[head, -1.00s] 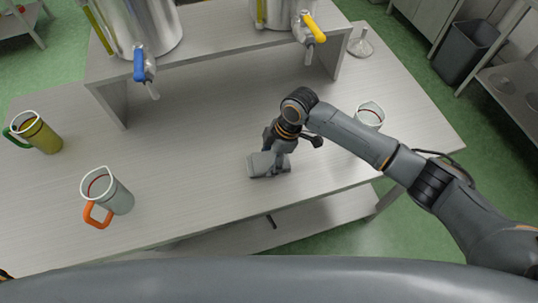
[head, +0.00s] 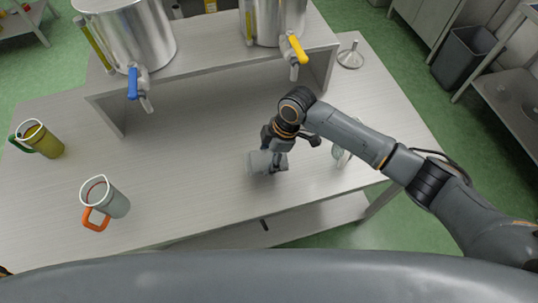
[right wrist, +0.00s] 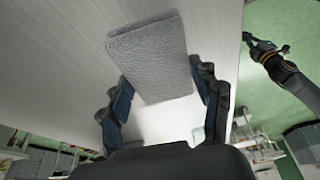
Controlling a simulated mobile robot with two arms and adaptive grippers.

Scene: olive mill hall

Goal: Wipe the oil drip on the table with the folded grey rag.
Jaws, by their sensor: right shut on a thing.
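My right gripper (head: 278,160) is shut on the folded grey rag (head: 260,162) over the front middle of the table (head: 205,150). In the right wrist view the rag (right wrist: 150,55) sticks out flat beyond the two dark fingers (right wrist: 162,105). I cannot tell whether it touches the table. No oil drip shows in either view; the rag or gripper may hide it. A dark arm (right wrist: 275,65) at the right of the wrist view is probably my left one; its jaws are too unclear to judge.
An orange-handled jug (head: 115,203) and a green-handled jug (head: 45,143) stand at the left. A clear vessel (head: 340,155) is partly behind my right arm. Steel tanks (head: 130,38) with blue and yellow taps stand on a riser at the back. A funnel (head: 351,58) sits back right.

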